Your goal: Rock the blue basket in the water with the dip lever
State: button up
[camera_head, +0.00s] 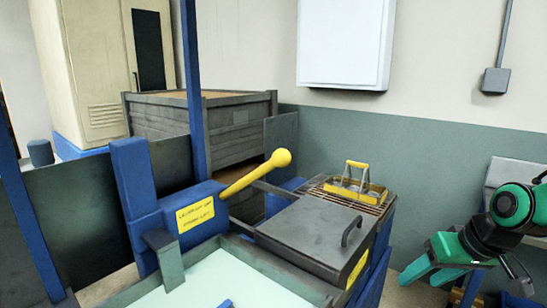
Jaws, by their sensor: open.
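A yellow lever with a ball end (256,174) rises to the right from a blue housing (148,200) with a yellow label; it looks like the dip lever. Below it, a tank of pale water (200,284) fills the bottom of the view. A small blue piece (226,303) shows at the bottom edge; I cannot tell whether it is the blue basket, as most of it is cut off. My gripper (422,276) is at the right, green, open and empty, pointing down and left. It is well apart from the lever, with the lidded box between them.
A dark lid with a handle (318,236) covers a box beside the tank. A yellow carrier (352,184) stands on a slatted rack behind it. A blue post (195,95) and a grey wooden crate (190,125) stand behind the lever. Open air lies above the lid.

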jog(key=w+a+r+n+t+y, duration=0.2)
jog(key=w+a, duration=0.4)
jog(key=n+t+y, duration=0.4)
jog(key=n+y, duration=0.1)
jog(key=y, duration=0.5)
send_near(289, 160)
jog(key=x, duration=0.5)
jog(key=shift+w+a+f, duration=0.15)
jog(key=shift+w+a, duration=0.05)
jog(key=shift+a, duration=0.05)
jog(key=shift+w+a, duration=0.15)
jog(key=shift+a, duration=0.1)
jog(key=x, duration=1)
jog(key=shift+w+d, duration=0.1)
jog(key=shift+w, duration=0.05)
jog(key=shift+c, duration=0.3)
